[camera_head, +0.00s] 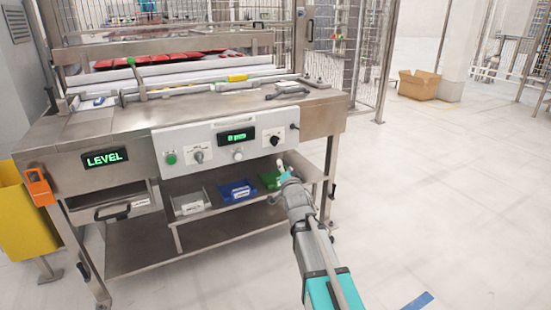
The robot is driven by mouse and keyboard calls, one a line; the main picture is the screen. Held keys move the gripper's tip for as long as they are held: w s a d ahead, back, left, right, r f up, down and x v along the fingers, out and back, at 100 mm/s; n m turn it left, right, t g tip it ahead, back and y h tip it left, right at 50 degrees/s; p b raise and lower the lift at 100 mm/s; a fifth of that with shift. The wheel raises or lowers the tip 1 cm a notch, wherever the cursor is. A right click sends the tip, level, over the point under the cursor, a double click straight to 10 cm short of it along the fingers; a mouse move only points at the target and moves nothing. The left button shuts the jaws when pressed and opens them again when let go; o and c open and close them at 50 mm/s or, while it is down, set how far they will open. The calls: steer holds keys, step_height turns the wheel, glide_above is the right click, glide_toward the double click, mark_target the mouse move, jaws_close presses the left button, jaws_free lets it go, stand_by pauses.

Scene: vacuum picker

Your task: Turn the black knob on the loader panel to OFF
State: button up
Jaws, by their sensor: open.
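The loader panel (218,146) is a light grey plate on the front of a steel bench. A black knob (274,140) sits on a white label on its right part. The label's text is too small to read, so I cannot tell the knob's setting. A green button (171,159), a silver knob (198,155), another silver knob (238,154) and a lit green display (236,136) are also on the panel. My gripper (281,167) is open, below and slightly right of the black knob, apart from it in the picture. Its fingers are small here.
A black lever (294,126) sticks out at the panel's right end. Blue (238,191), green (270,180) and grey (190,200) bins stand on a shelf below. A LEVEL display (105,159) is at left.

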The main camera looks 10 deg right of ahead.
mark_target(276, 144)
steer(key=t+b, duration=0.1)
steer(key=f+t+b, duration=0.1)
steer(key=b, duration=0.1)
steer(key=shift+w+a+f+m+y, duration=0.2)
steer(key=shift+w+m+y, duration=0.1)
steer(key=shift+y, duration=0.1)
steer(key=shift+w+r, duration=0.1)
steer(key=shift+w, duration=0.05)
steer(key=p+x, duration=0.3)
steer(key=x, duration=1)
steer(key=shift+w+p, duration=0.25)
steer(key=shift+p, duration=0.15)
jaws_close()
steer(key=shift+a, duration=0.1)
